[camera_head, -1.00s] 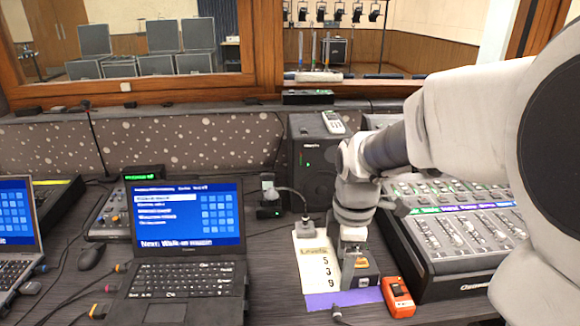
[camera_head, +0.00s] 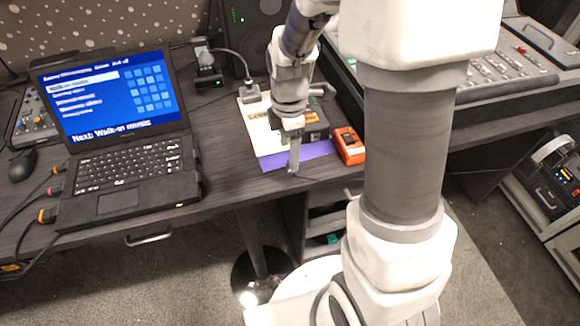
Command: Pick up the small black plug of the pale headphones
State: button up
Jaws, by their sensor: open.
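My gripper (camera_head: 293,170) points down at the front edge of the desk, over the purple strip (camera_head: 310,155) below a pale paper sheet. It is open, seen nearly edge-on, with no held thing visible. I cannot make out the small black plug now; the fingers may hide it. The pale headphones are not clearly seen; a pale curved band (camera_head: 553,148) at the far right may or may not be part of them.
An orange-red box (camera_head: 349,146) stands close right of my gripper, and a dark box (camera_head: 315,127) just behind it. A laptop (camera_head: 115,140) is to the left, a mixing console (camera_head: 480,80) to the right. Bare desk lies between laptop and purple strip.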

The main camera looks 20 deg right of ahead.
aim_at(288, 169)
jog(key=f, duration=0.2)
jog(key=f+b, duration=0.1)
jog(key=f, duration=0.3)
jog(key=shift+s+a+b, duration=0.15)
jog(key=shift+a+b, duration=0.1)
jog(key=shift+b, duration=0.15)
grip_shut()
